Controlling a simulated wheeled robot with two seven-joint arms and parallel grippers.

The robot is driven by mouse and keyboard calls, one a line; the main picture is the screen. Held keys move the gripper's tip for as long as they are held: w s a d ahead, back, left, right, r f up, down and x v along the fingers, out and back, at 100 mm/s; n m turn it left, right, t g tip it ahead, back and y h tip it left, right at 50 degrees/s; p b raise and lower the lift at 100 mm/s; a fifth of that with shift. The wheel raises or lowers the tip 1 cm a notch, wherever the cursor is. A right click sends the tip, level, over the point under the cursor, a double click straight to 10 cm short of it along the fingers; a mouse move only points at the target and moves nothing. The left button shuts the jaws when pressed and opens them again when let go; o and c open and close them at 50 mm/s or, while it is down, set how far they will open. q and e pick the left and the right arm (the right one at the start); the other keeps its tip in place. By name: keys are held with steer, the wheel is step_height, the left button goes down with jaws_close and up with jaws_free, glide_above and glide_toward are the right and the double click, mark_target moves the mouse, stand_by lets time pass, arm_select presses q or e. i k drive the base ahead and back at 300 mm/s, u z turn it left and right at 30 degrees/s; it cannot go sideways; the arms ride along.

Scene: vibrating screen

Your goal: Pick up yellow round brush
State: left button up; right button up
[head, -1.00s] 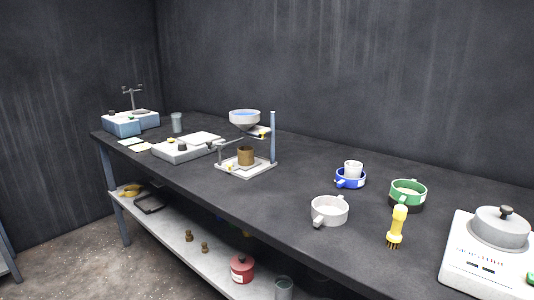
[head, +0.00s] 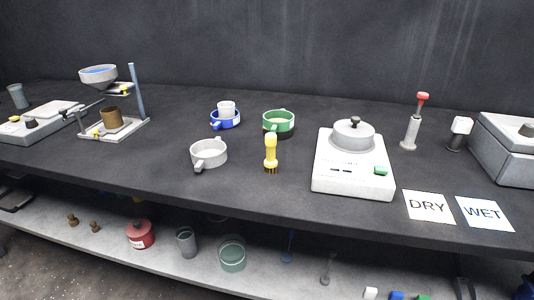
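The yellow round brush (head: 270,152) stands on the dark table (head: 120,181), near its front edge in the middle of the head view. It has a yellow handle on top and dark bristles at the bottom. It is between the white handled pan and the white vibrating machine, just in front of the green pan. Neither of my grippers shows in the head view.
The white pan (head: 208,153) is left of the brush, and the green pan (head: 278,123) is behind it. A blue pan (head: 225,122) holds a white cup. The white machine (head: 352,160) stands to the right. DRY (head: 428,206) and WET (head: 484,213) cards lie further right.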

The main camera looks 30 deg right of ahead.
mark_target(270, 164)
steer(key=u, duration=2.6)
steer(key=k, duration=1.15)
steer(key=z, duration=1.7)
